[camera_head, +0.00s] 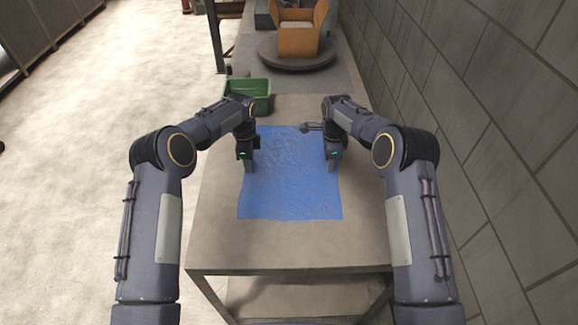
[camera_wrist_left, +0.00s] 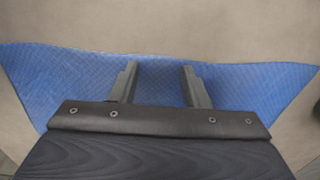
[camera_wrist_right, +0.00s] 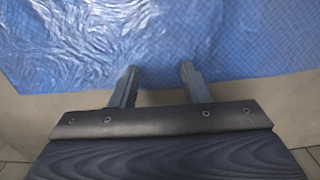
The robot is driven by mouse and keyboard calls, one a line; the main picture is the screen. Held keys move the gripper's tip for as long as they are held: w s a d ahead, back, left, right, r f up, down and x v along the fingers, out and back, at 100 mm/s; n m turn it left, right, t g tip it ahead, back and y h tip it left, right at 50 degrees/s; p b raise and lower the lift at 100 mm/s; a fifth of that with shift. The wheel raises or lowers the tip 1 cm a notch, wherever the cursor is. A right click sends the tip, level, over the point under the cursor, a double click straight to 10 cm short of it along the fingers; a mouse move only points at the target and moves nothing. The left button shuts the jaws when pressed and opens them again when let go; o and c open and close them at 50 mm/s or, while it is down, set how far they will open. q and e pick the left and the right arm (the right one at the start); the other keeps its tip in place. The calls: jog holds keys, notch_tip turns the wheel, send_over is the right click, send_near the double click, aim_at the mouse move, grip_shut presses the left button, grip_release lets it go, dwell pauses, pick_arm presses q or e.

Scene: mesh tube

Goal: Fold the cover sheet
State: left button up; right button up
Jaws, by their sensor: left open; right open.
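The blue cover sheet (camera_head: 290,185) lies spread and slightly wrinkled on the table. My left gripper (camera_head: 249,168) points down at the sheet's left edge. In the left wrist view its two fingers (camera_wrist_left: 157,85) are apart, with blue sheet (camera_wrist_left: 60,80) around and between them. My right gripper (camera_head: 333,166) points down at the sheet's right edge. In the right wrist view its fingers (camera_wrist_right: 158,85) are apart near the sheet's border, with the sheet (camera_wrist_right: 160,40) beyond them. Whether the fingertips touch the sheet cannot be told.
The grey table (camera_head: 220,225) has bare room in front of the sheet and at both sides. A green crate (camera_head: 250,90) stands behind at the left. A cardboard box (camera_head: 298,38) sits on a round turntable (camera_head: 296,58) at the back. A tiled wall (camera_head: 480,130) runs along the right.

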pick_arm(q)
jog(key=shift+c, duration=0.5)
pick_arm(e)
jog(key=shift+c, duration=0.5)
pick_arm(q)
grip_shut()
pick_arm(e)
jog(key=shift+f, duration=0.1)
grip_shut()
